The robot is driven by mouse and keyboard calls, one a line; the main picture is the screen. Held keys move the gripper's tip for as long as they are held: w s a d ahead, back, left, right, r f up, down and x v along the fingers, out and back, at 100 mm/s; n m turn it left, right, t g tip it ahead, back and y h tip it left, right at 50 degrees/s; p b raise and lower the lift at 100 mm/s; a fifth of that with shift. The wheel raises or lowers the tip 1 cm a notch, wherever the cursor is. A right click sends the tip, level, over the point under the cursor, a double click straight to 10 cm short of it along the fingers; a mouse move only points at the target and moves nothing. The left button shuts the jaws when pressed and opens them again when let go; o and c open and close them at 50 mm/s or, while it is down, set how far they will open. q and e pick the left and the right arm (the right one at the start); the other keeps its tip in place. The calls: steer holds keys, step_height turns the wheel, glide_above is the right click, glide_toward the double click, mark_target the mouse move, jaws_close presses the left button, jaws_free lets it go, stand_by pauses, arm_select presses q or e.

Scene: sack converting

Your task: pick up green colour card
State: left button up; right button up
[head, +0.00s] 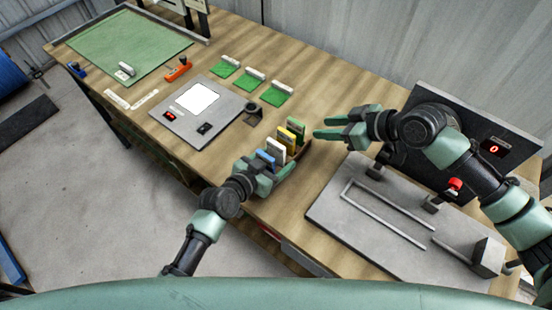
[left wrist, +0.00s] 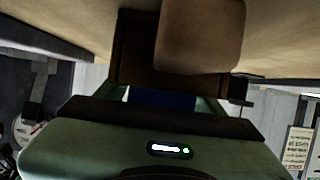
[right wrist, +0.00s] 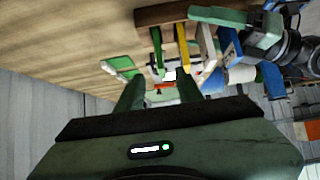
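The green colour card (head: 299,125) stands upright at the far end of a wooden card rack (head: 301,157), beside a yellow card (head: 287,136). In the right wrist view the green card (right wrist: 157,46) is ahead, just above the gap between my fingers. My right gripper (head: 317,128) is open and empty, its fingers pointing left, just right of the green card and apart from it. My left gripper (head: 269,162) is at the rack's near end by the blue card (head: 265,158). The left wrist view shows its fingers (left wrist: 165,95) apart with brown wood close by; whether they grip is unclear.
A white card (head: 276,150) stands between yellow and blue. Green swatches (head: 275,94) with white tags lie behind the rack. A grey panel (head: 190,122) and black holder (head: 252,112) are left. A grey plate with rails (head: 335,215) lies right.

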mark_target(298, 123)
stand_by(0.3)
steer(key=w+a+f, duration=0.1)
steer(key=w+a, duration=0.1)
steer(key=w+a+f+t+y, duration=0.1)
steer(key=a+f, duration=0.1)
steer(key=a, duration=0.1)
steer(key=w+a+f+y, duration=0.1)
steer(key=w+a, duration=0.1)
steer(key=shift+w+a+f+t, duration=0.3)
steer(key=shift+a+f, duration=0.1)
jaws_close()
stand_by(0.5)
stand_by(1.4)
